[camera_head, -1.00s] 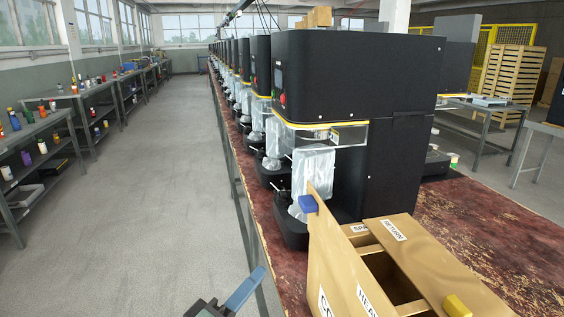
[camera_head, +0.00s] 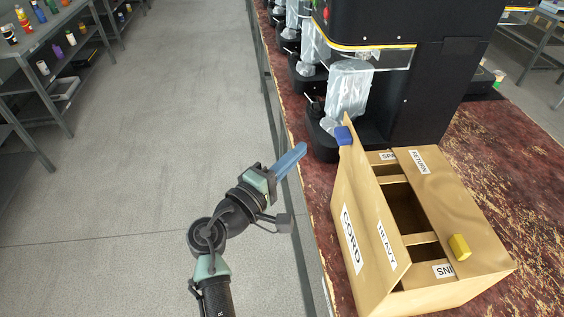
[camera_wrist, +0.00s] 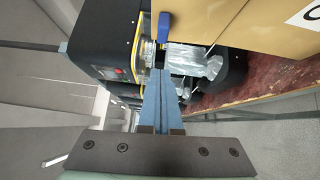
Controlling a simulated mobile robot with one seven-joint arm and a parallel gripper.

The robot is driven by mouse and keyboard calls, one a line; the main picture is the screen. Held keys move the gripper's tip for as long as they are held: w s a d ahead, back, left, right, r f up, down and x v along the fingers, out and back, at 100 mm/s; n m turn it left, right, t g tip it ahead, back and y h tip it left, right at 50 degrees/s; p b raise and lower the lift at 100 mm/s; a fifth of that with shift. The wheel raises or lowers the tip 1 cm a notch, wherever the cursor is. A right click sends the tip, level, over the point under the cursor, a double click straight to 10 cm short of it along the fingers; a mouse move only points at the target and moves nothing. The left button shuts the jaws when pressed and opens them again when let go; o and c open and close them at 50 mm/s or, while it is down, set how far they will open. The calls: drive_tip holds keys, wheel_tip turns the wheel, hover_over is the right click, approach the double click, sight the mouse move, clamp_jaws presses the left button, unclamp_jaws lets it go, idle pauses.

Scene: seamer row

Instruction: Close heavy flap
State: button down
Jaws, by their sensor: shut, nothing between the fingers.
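The open-topped brown box (camera_head: 460,280) stands on the worn red bench. A flap (camera_head: 362,185) with a blue tab (camera_head: 344,135) stands up along its left side.
A flat panel labelled RETURN (camera_head: 435,190) with a yellow tab (camera_head: 459,247) covers the box's right side. A black machine (camera_head: 400,90) with a plastic-wrapped part (camera_head: 348,90) stands behind the box. Shelves with bottles (camera_head: 50,50) line the left; the aisle floor (camera_head: 170,120) is clear.

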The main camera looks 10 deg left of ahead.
sight(351, 139)
drive_tip(key=shift+w+d+r+p, duration=0.1)
drive_tip(key=shift+w+d+p, duration=0.15)
drive_tip(key=shift+w+d, duration=0.5)
drive_tip(key=shift+w+d+p, duration=0.2)
drive_tip(key=shift+w+d, duration=0.2)
drive_tip(key=shift+d, duration=0.6)
drive_tip(key=shift+w+d+r+p, duration=0.1)
drive_tip(key=shift+w+d+p, duration=0.15)
drive_tip(key=shift+w+d, duration=0.5)
drive_tip(key=shift+s+d, duration=0.15)
drive_tip(key=d+r+m+g+p, duration=0.1)
drive_tip(key=p, duration=0.2)
drive_tip(key=w+d+r+m+g+y+p, duration=0.1)
drive_tip(key=d+p, duration=0.1)
drive_tip(key=p, duration=0.1)
drive_tip(key=d+r+m+y+p, duration=0.1)
drive_tip(key=d+p, duration=0.1)
drive_tip(key=p, duration=0.2)
drive_tip(key=shift+w+r+g, duration=0.1)
drive_tip(key=shift+w+g, duration=0.1)
drive_tip(key=shift+g, duration=0.2)
drive_tip(key=w+d+f+m+g+y+b, duration=0.3)
drive_tip(key=d+f+m+y, duration=0.3)
drive_tip(key=d, duration=0.6)
drive_tip(key=shift+w+f+g+y+b, duration=0.2)
drive_tip(key=shift+f+g+y+b, duration=0.45)
drive_tip(key=shift+y, duration=0.55)
drive_tip(key=shift+d+f, duration=0.1)
drive_tip(key=shift+d, duration=0.05)
